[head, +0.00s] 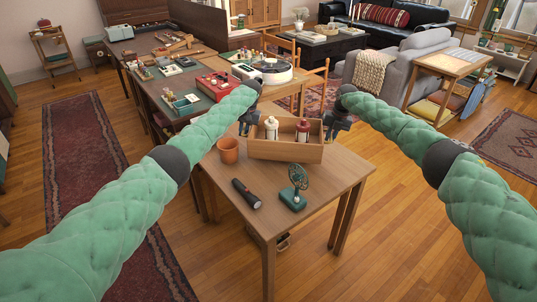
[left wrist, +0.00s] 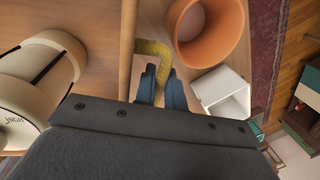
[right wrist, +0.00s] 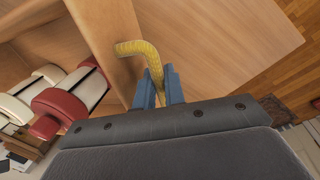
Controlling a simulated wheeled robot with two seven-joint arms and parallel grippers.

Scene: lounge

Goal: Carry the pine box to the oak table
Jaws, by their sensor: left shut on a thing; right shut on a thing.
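The pine box (head: 285,151) is an open wooden box at the back of the near wooden table (head: 262,220). It looks level; I cannot tell whether its base touches the tabletop. My left gripper (head: 245,127) is shut on the yellow rope handle (left wrist: 163,58) at the box's left end. My right gripper (head: 331,128) is shut on the rope handle (right wrist: 153,58) at its right end. I cannot tell for sure which table is the oak one.
A terracotta pot (head: 228,151) stands close to the box's left end. A flashlight (head: 246,194) and a small green fan (head: 294,187) are in front of it. A turntable (head: 270,69) is behind. A light wooden side table (head: 452,64) stands at the right, across open floor.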

